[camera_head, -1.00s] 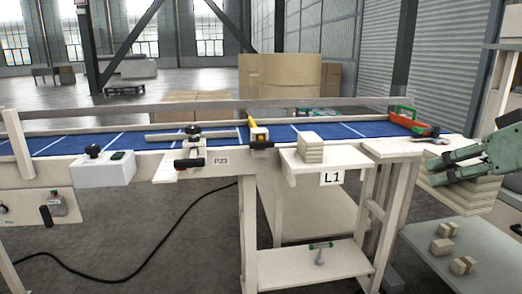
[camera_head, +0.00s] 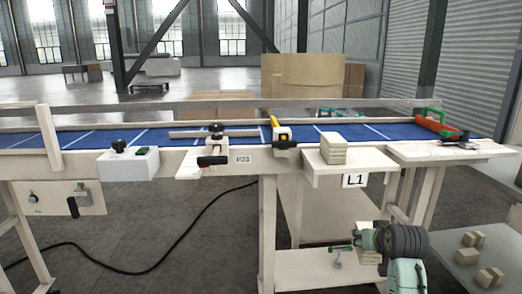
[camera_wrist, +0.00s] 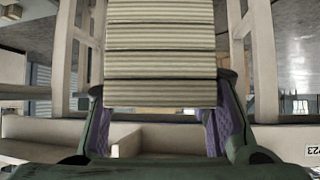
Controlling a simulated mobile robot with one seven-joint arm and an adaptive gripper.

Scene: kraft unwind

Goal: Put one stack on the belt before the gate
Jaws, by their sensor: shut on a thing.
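My gripper (camera_head: 368,240) is shut on a stack of thin pale boards (camera_wrist: 160,55), low in front of the frame below the L1 shelf. In the wrist view the fingers (camera_wrist: 160,115) sit on both sides of the stack. In the head view my arm hides most of the held stack (camera_head: 369,258). The blue belt (camera_head: 350,131) runs across behind, higher than the gripper. A yellow and black fitting (camera_head: 281,134) stands at its near edge; I cannot tell whether it is the gate. Another small stack (camera_head: 333,148) stands on the L1 shelf (camera_head: 368,160).
A white box with a black knob (camera_head: 128,162) and a clamp-like handle (camera_head: 213,160) sit along the belt's near edge. A red and green holder (camera_head: 436,123) stands at the right end. Small blocks (camera_head: 467,256) lie on the low grey table (camera_head: 452,238). Frame legs flank my gripper.

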